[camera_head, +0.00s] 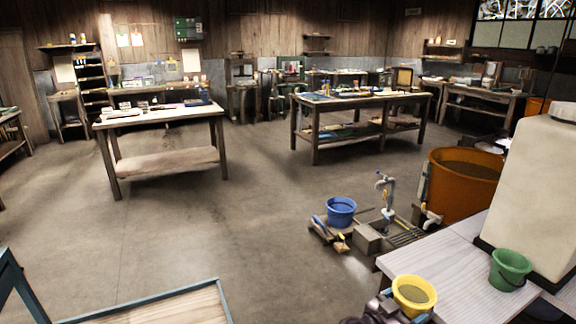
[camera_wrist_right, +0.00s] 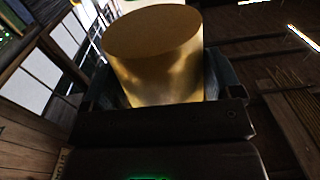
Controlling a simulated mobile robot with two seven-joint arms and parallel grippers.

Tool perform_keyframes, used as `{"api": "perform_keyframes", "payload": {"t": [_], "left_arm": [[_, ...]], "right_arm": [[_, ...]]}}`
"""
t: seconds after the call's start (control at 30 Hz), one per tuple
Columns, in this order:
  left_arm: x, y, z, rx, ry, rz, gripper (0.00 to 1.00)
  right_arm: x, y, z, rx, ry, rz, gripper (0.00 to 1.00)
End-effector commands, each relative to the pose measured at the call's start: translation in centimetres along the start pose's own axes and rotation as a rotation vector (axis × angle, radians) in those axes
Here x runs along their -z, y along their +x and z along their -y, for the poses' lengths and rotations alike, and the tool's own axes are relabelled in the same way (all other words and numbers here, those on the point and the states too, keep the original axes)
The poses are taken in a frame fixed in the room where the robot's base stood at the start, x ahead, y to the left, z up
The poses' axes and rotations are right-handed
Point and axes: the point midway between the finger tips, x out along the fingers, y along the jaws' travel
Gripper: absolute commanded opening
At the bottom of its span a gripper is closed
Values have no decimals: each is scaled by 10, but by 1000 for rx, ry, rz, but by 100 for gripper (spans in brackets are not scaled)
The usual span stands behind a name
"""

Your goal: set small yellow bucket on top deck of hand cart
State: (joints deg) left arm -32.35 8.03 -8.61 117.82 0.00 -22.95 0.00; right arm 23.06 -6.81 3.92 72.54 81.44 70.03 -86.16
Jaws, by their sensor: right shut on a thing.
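The small yellow bucket (camera_head: 413,296) is at the lower right of the head view, by the near left edge of the pale table; its top shows a dull grey-yellow inside. My right gripper (camera_head: 408,316) is shut on it from the near side. The bucket (camera_wrist_right: 155,65) fills the space between the dark fingers in the right wrist view. Whether its base touches the table is hidden. The hand cart (camera_head: 175,306) shows at the bottom left, with a bare wooden deck, a blue-grey rim and a blue post at far left. My left gripper is not in view.
A green bucket (camera_head: 510,270) and a large cream container (camera_head: 540,195) stand on the pale table (camera_head: 440,268). Beyond are an orange tub (camera_head: 450,190), a blue bucket (camera_head: 341,212) and a tap (camera_head: 387,195). Open floor (camera_head: 270,235) lies between table and cart.

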Motion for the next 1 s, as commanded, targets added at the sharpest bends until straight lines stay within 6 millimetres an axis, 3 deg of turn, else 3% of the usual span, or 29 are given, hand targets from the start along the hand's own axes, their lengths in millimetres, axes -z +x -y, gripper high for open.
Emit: {"api": "perform_keyframes", "payload": {"t": [0.27, 0.47, 0.7, 1.0], "left_arm": [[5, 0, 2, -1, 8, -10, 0], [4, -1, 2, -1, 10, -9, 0], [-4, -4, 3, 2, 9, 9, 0], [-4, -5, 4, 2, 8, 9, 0]], "right_arm": [[75, 6, 24, 216, 7, -9, 49], [122, -7, 28, 406, 5, -9, 49], [164, -45, 20, 670, -1, -11, 49], [178, -109, -13, 974, -5, -5, 49]]}}
